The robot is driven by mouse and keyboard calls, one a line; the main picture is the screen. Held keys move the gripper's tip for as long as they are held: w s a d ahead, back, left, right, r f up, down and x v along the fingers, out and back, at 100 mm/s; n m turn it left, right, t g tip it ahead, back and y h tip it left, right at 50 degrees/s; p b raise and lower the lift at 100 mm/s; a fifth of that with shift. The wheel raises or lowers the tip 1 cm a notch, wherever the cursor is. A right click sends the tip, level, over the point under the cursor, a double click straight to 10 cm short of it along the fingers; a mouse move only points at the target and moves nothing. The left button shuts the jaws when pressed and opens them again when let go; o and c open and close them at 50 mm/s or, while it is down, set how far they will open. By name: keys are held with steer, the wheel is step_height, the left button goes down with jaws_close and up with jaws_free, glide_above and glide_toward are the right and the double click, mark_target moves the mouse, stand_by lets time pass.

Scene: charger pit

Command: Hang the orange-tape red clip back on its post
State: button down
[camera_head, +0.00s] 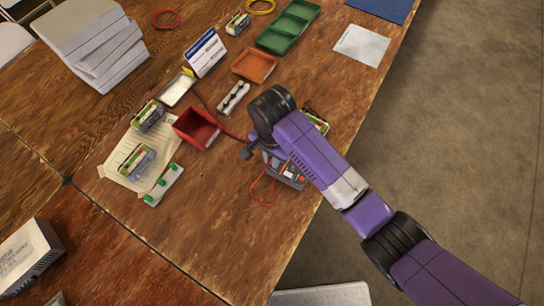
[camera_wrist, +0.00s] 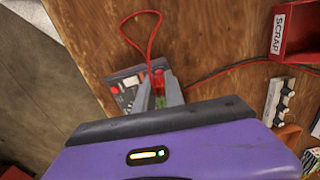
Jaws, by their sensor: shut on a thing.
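My gripper (camera_wrist: 159,88) is shut on a red clip (camera_wrist: 159,77), which shows between its grey fingertips in the wrist view. Something green shows just below the clip between the fingers. No orange tape can be made out on it. A red lead (camera_wrist: 154,30) loops away from the clip's area. The fingertips are over or beside the grey charger (camera_wrist: 126,90), which has a red button; contact cannot be told. In the head view my arm partly covers the charger (camera_head: 290,176), and the clip is hidden. I cannot clearly make out the post.
A red SCRAP bin (camera_head: 196,129) stands left of my gripper. A white strip with knobs (camera_head: 233,98) lies beyond it, and a green-knobbed strip (camera_head: 164,185) lies at left. Battery packs (camera_head: 136,161) sit on paper. The front of the wooden table (camera_head: 205,235) is clear.

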steer(key=c, duration=1.3)
jaws_free()
steer(key=shift+c, duration=0.2)
steer(key=shift+o, duration=1.1)
steer(key=shift+r+p, duration=2.25)
steer(key=shift+r, duration=1.5)
